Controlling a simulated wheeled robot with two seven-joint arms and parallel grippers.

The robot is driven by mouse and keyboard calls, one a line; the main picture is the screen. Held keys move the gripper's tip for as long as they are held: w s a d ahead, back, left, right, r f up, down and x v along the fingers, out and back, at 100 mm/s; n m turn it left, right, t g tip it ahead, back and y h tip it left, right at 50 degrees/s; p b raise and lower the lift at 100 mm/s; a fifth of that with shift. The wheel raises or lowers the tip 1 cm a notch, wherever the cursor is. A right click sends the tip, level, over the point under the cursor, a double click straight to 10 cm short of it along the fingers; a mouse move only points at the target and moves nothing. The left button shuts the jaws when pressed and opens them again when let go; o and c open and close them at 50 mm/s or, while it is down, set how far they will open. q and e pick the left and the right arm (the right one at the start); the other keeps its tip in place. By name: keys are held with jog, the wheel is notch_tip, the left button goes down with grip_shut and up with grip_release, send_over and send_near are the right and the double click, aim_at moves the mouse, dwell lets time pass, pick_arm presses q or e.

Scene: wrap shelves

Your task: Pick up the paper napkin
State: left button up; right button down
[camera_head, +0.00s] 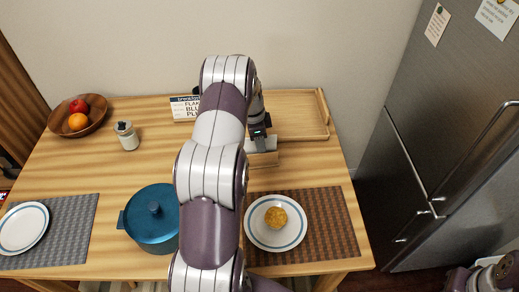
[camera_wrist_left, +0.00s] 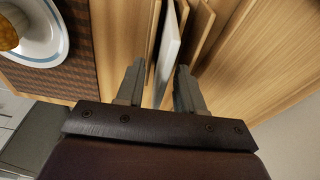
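The paper napkin (camera_wrist_left: 168,48) is a thin white sheet standing on edge between upright wooden panels of a holder (camera_wrist_left: 201,30) in the left wrist view. My left gripper (camera_wrist_left: 160,68) is open, with one finger on each side of the napkin in that view. A gap shows between the napkin and each finger; the exact depth is hard to tell. In the head view, my left gripper (camera_head: 262,143) is over the wooden holder (camera_head: 264,160), mostly behind my own arm, and the napkin cannot be made out there.
A plate (camera_head: 258,236) with a round yellow-brown food item (camera_head: 276,218) sits on a brown placemat (camera_head: 335,225), in front of the holder. A wooden tray (camera_head: 297,117) and a cereal box (camera_head: 184,109) are behind. A blue pot (camera_head: 152,222) stands left of my arm.

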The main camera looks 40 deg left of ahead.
pick_arm(q)
jog(key=shift+f, duration=0.3)
grip_shut()
dwell(0.4)
